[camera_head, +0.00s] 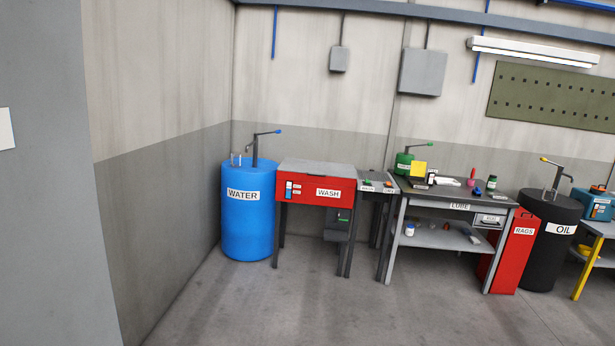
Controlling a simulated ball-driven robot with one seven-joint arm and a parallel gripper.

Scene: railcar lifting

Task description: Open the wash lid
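My gripper is not in this view, and the station stands some way off across the floor.
A blue WATER drum (248,220) with a pump stands close left of the wash station. A small side table (378,184), the LUBE bench (455,237), a red RAGS bin (514,260) and a black OIL drum (545,245) stand to the right. The floor (330,305) in front is clear.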

